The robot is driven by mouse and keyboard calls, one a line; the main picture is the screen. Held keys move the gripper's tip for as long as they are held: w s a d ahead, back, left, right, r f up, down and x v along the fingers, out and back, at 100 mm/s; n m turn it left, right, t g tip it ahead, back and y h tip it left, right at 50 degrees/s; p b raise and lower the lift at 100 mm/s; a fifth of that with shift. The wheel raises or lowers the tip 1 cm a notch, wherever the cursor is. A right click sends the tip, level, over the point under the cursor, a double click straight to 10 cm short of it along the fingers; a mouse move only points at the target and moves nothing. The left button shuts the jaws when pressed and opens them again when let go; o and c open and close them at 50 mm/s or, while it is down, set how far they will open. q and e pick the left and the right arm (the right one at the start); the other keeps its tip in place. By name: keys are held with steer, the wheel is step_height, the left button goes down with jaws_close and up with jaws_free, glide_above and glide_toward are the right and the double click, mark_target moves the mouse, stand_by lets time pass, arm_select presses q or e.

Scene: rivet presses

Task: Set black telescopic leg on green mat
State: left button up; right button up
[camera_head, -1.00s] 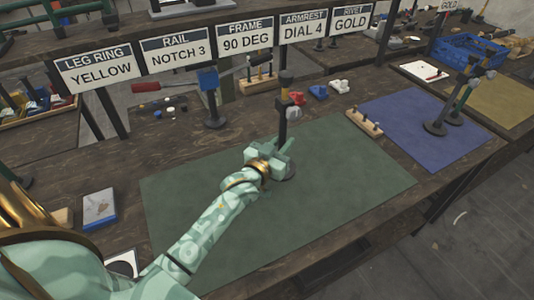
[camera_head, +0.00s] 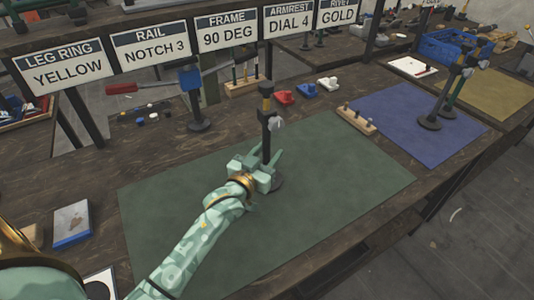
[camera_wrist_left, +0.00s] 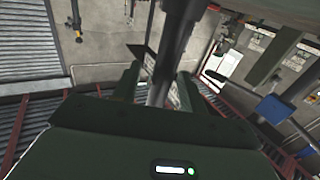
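The black telescopic leg (camera_head: 266,140) stands upright on the green mat (camera_head: 340,180), with its round base (camera_head: 277,184) on the cloth. It has a yellow ring near the top and a pale knob on its side. My left gripper (camera_head: 262,165) is low on the leg, with a finger on either side of it. In the left wrist view the leg's dark tube (camera_wrist_left: 160,85) shows between the fingers, with a gap beside the left finger (camera_wrist_left: 127,82). The gripper looks open around the leg. My right gripper is not in view.
A blue mat (camera_head: 415,125) lies to the right, with other dark legs (camera_head: 445,95) on it. A wooden peg block (camera_head: 356,119) sits between the mats. Red (camera_head: 284,97), blue and white small parts lie behind. A blue-headed stand (camera_head: 196,100) is at back left.

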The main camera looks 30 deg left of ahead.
arm_select(q)
steer(key=shift+r, duration=0.1)
steer(key=shift+s, duration=0.2)
steer(key=s+p, duration=0.2)
steer(key=s, duration=0.9)
steer(key=shift+s+p, duration=0.3)
stand_by(0.5)
